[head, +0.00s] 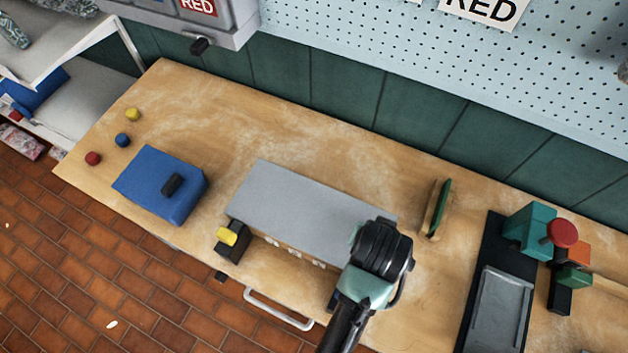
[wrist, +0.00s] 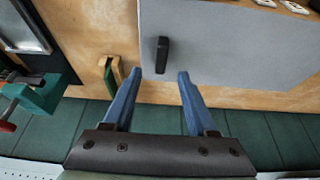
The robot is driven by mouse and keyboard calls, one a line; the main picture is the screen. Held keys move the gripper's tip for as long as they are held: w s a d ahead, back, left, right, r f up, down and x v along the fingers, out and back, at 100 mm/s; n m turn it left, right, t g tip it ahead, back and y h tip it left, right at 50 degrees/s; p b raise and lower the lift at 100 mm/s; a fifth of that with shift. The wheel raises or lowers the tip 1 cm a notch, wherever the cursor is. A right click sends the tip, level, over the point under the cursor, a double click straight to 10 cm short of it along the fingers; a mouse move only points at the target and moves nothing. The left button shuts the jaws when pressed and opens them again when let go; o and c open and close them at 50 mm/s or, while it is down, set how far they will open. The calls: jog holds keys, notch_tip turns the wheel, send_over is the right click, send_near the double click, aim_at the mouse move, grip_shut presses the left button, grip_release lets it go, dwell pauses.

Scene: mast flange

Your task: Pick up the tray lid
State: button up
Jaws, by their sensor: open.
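The tray lid (head: 290,200) is a flat grey panel lying near the middle of the wooden bench. In the wrist view the grey lid (wrist: 230,55) fills the upper right, with an upright-looking dark handle (wrist: 162,55) near its left end. In the head view my arm hides that end and the handle. My gripper (wrist: 158,76) is open, with its two blue fingers apart and nothing between them. In the picture the handle lies just above the gap between the fingertips. I cannot tell the height of the fingertips over the lid.
A blue box (head: 155,180) with a black handle and a black block with a yellow top (head: 228,238) stand left of the lid. A green-and-wood piece (head: 438,208) stands right of it. Farther right are a dark fixture (head: 497,300) and a teal clamp (head: 530,228) with a red knob.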

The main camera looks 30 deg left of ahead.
jog(key=shift+p+x, duration=0.55)
jog(key=shift+x, duration=1.95)
jog(key=shift+s+a, duration=0.1)
grip_shut()
